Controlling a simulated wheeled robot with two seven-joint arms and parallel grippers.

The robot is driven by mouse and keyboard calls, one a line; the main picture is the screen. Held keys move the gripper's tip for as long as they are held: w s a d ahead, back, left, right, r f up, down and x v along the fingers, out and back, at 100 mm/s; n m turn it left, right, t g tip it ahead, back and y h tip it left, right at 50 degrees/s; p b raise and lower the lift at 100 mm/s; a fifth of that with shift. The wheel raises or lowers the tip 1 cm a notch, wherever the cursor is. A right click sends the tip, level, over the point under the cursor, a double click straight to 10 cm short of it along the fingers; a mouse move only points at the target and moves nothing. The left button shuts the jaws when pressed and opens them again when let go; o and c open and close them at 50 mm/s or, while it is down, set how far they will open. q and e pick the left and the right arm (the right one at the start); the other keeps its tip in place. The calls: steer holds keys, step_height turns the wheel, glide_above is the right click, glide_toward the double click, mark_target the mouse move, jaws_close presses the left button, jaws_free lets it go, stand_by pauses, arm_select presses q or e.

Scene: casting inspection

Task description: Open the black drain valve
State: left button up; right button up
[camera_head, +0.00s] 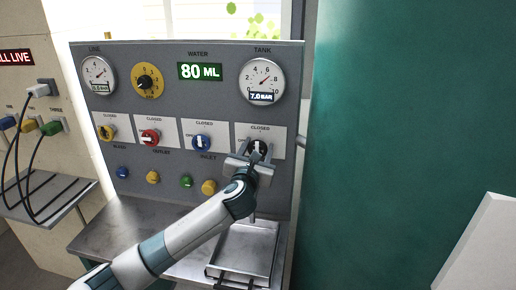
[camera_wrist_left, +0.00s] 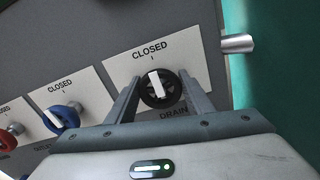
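The black drain valve (camera_head: 259,147) is a round black knob with a white pointer on a white plate at the right of the grey panel. In the left wrist view the drain valve (camera_wrist_left: 158,90) has its pointer near upright, tilted slightly left, toward the word CLOSED. My left gripper (camera_head: 256,158) is in front of the valve; its fingers (camera_wrist_left: 158,92) stand apart, one on each side of the knob. I cannot tell whether they touch it. My right gripper is in neither view.
Blue (camera_head: 201,142), red (camera_head: 150,137) and yellow (camera_head: 106,132) valves sit left of the drain valve. A metal tray (camera_head: 246,243) lies below. A metal stub (camera_wrist_left: 237,43) juts out right of the plate. A large green surface (camera_head: 400,130) stands at the right.

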arm_select(q)
steer(key=shift+n, duration=0.3)
steer(key=n, duration=0.2)
steer(key=shift+r+n+p, duration=0.1)
steer(key=shift+n+p, duration=0.2)
steer(key=n, duration=0.5)
steer(key=shift+a, duration=0.1)
steer(key=n, duration=0.9)
steer(key=shift+a+f+n, duration=0.1)
steer(key=shift+f+n, duration=0.1)
steer(key=shift+n, duration=0.2)
steer(key=o, duration=1)
steer(key=shift+o, duration=0.2)
steer(key=shift+s, duration=0.1)
